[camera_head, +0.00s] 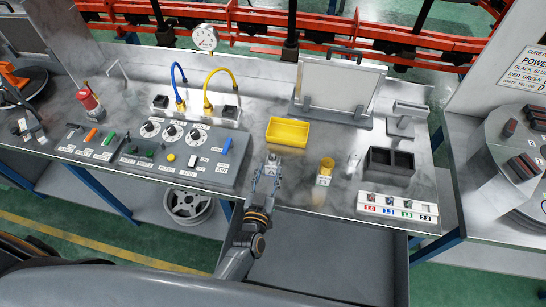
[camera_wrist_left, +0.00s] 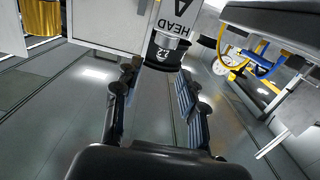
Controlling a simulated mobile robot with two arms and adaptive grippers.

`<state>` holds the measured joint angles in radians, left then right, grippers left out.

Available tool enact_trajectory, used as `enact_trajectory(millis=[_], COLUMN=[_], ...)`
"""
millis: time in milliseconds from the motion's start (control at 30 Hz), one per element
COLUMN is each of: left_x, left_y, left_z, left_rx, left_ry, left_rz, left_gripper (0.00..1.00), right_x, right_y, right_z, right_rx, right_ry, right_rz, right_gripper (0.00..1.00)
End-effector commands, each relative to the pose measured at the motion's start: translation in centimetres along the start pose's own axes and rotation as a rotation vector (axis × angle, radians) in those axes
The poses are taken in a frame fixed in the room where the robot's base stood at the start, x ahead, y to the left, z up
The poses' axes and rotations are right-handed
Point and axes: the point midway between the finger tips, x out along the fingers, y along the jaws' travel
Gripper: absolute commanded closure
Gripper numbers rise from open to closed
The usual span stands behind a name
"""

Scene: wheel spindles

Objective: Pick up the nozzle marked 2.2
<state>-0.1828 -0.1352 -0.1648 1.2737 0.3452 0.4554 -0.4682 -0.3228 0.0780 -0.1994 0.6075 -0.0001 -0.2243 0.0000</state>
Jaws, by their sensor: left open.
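The nozzle (camera_wrist_left: 166,50) is a dark ring with a light marking that looks like 2.2, upside down in the left wrist view. It sits at the end of a white body lettered HEAD A (camera_wrist_left: 181,22). In the head view this white head (camera_head: 272,163) stands near the bench's front edge, and its nozzle is too small to make out. My left gripper (camera_head: 267,181) is open just in front of the head. In the left wrist view its two fingers (camera_wrist_left: 158,88) point at the nozzle, with nothing clearly gripped. My right gripper is not in view.
A yellow tray (camera_head: 288,132) lies behind the head. A yellow cup (camera_head: 326,165) stands to its right, and a control panel (camera_head: 190,151) is to its left. A rack with coloured number labels (camera_head: 397,208) and a black two-compartment box (camera_head: 391,162) are farther right.

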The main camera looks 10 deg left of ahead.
Motion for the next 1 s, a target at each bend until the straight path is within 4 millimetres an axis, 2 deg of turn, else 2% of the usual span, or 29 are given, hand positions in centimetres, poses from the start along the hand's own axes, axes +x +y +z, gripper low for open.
enact_trajectory(millis=[167, 300, 500, 767, 967, 1000], left_x=[1.2, 3.4, 5.6, 5.7, 5.7, 5.7], left_y=[0.0, -0.2, -0.2, -0.2, -0.2, -0.2], left_z=[0.3, 0.7, 0.6, 0.4, 0.4, 0.4], left_rx=[0.000, -0.001, -0.001, 0.000, 0.000, 0.000], left_ry=[-0.001, 0.002, -0.001, -0.002, -0.001, -0.001], left_rz=[0.000, 0.000, 0.000, 0.000, 0.000, 0.000], left_gripper=[0.59, 0.59, 0.59, 0.59, 1.00, 1.00], right_x=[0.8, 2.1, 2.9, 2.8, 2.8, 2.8], right_y=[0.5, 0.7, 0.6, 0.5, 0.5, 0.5], right_z=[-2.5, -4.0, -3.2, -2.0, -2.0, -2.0], right_rx=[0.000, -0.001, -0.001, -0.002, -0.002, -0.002], right_ry=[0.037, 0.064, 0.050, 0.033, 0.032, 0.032], right_rz=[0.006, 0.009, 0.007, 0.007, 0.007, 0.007], right_gripper=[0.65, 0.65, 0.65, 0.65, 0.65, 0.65])
